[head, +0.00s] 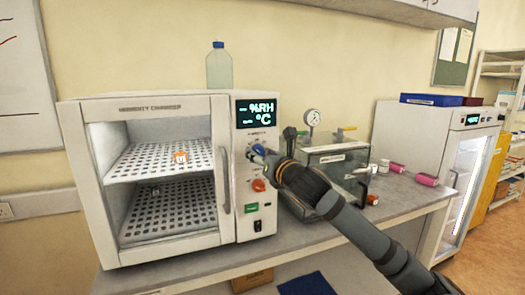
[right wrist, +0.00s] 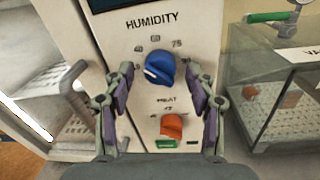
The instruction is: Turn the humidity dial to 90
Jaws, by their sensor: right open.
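The humidity chamber (head: 150,107) stands on the bench with its blue humidity dial (head: 258,149) on the right-hand panel. In the right wrist view the blue dial (right wrist: 162,68) sits under the HUMIDITY label, and its white mark points left and slightly down. The scale numbers 40, 60 and 75 show above it; a 90 is not readable. My right gripper (head: 264,158) is at the panel, open. Its fingers (right wrist: 161,80) stand on either side of the dial with gaps. My left gripper is out of view.
An orange-red knob (right wrist: 171,125) is just below the dial. The chamber's door handle (head: 225,180) is to the left. A clear box (head: 330,165) with a gauge (head: 312,118) stands close on the right. The display (head: 257,113) shows dashes with %RH and °C.

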